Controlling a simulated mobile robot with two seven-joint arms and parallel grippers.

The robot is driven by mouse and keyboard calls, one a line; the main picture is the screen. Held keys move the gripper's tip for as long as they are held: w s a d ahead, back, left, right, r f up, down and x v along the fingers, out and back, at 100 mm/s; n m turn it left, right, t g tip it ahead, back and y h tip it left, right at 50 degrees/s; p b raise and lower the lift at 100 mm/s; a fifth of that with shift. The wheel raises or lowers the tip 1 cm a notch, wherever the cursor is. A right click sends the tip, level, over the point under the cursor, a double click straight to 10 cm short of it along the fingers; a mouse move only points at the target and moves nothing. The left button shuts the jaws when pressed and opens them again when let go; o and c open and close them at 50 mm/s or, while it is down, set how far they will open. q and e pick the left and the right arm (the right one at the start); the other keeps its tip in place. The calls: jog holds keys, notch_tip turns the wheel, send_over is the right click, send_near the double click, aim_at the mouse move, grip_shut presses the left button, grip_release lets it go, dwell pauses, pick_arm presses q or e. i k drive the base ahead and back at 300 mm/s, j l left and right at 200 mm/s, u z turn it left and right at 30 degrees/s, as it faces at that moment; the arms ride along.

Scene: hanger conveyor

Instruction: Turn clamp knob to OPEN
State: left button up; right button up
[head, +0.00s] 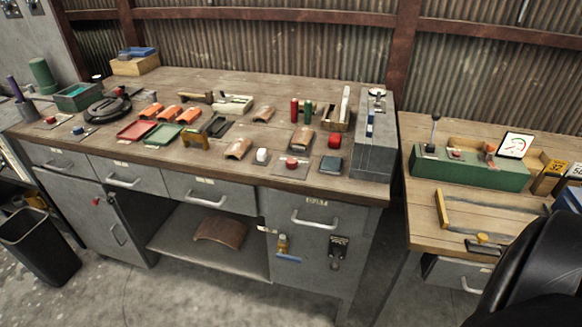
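No knob is readably marked as the clamp knob, and no OPEN label can be read. A small yellow knob (482,238) sits on a dark block near the front of the right bench. A red round knob or button (292,162) sits on a flat plate at the front of the main bench. Another red knob (456,154) is on the green control box (470,170), near an upright lever (434,128). Which of these is the clamp knob, I cannot tell. Neither of my grippers is in view.
The main bench (190,85) holds trays, orange and brown curved pieces, and a grey block (374,155) at its right end. A gap separates it from the right bench (425,222). A black bin (40,245) stands at left. A large black shape (535,275) hides the lower right.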

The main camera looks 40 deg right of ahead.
aim_at(292, 162)
jog(key=z, duration=1.3)
jog(key=i+l, duration=0.05)
